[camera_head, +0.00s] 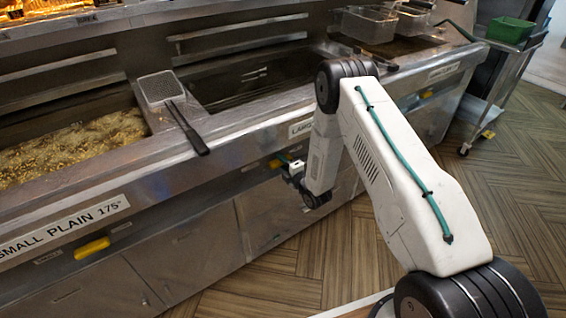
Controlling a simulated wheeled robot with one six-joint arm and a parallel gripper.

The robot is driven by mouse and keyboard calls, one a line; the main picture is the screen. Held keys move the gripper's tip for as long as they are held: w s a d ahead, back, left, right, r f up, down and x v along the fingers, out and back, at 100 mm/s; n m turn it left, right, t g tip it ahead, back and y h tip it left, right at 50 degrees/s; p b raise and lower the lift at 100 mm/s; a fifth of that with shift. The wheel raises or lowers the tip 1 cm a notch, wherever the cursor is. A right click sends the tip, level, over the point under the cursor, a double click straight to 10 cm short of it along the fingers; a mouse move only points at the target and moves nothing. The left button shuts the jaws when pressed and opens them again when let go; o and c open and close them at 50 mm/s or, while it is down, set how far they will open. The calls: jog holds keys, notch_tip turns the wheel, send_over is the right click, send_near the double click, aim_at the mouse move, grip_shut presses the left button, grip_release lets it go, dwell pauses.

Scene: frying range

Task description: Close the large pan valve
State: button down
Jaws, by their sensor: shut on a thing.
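The large pan valve (275,163) shows as a small orange-yellow handle on the range front, below the label starting "LARG" (300,128). My gripper (286,170) is at this handle, shut on it. My wrist and the gripper cover part of the handle, so its exact angle cannot be told. The large pan (240,84) is the dark vat above, behind my arm.
The small pan holds bubbling oil (75,145). A mesh scoop (160,88) lies over the divider, its handle reaching the front edge. A trolley with a green tub (510,30) stands at right. Floor is clear.

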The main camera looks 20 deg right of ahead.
jog(key=c, duration=1.3)
grip_release()
jog(key=shift+s, duration=0.1)
jog(key=v, duration=0.7)
jog(key=shift+s+d, duration=0.1)
jog(key=shift+s, duration=0.2)
